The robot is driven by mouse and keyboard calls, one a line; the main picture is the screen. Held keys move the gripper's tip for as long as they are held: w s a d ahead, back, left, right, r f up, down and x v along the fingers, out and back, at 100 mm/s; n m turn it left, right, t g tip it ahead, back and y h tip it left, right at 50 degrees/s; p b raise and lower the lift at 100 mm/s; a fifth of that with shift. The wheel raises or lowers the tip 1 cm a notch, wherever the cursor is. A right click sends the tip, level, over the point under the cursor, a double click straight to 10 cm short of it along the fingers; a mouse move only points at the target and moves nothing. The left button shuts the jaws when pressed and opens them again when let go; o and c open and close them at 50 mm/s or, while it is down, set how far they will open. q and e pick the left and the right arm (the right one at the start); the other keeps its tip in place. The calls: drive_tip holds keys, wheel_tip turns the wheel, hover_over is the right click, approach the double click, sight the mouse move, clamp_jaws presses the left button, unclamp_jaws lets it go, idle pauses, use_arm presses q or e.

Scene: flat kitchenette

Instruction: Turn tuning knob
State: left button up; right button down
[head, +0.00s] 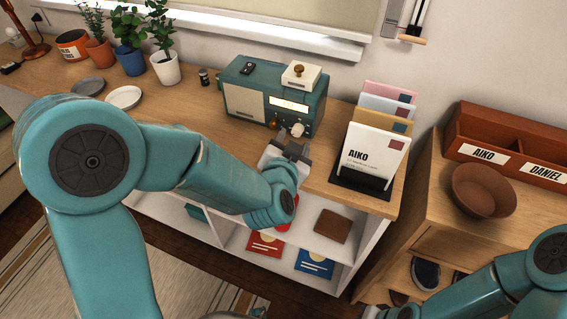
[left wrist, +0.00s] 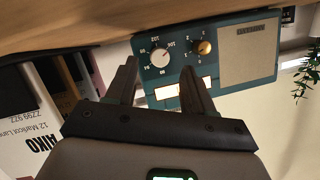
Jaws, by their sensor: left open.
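The teal radio (head: 318,100) stands on the wooden counter. Its front has a white knob (head: 297,130) and a smaller brass knob (head: 275,124), below a lit dial strip. In the left wrist view, the white knob (left wrist: 160,57) has numbers around it, and the brass knob (left wrist: 203,47) is beside it. My left gripper (head: 292,148) is open and empty just in front of the radio. In the left wrist view, its fingertips (left wrist: 160,68) frame the white knob, which looks a little beyond them. Contact cannot be seen.
A letter rack (head: 365,170) with cards stands close to the right of my left gripper. A small cream box (head: 301,75) and a dark item (head: 247,68) lie on the radio. Plates and potted plants (head: 165,68) are at left. A brown bowl (head: 484,190) sits on the right cabinet.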

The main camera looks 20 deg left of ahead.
use_arm(q)
drive_tip(key=v, duration=0.5)
drive_tip(key=b+v, duration=0.7)
drive_tip(key=shift+s+b, duration=0.25)
drive_tip(key=shift+b, duration=0.15)
drive_tip(key=shift+s, duration=0.1)
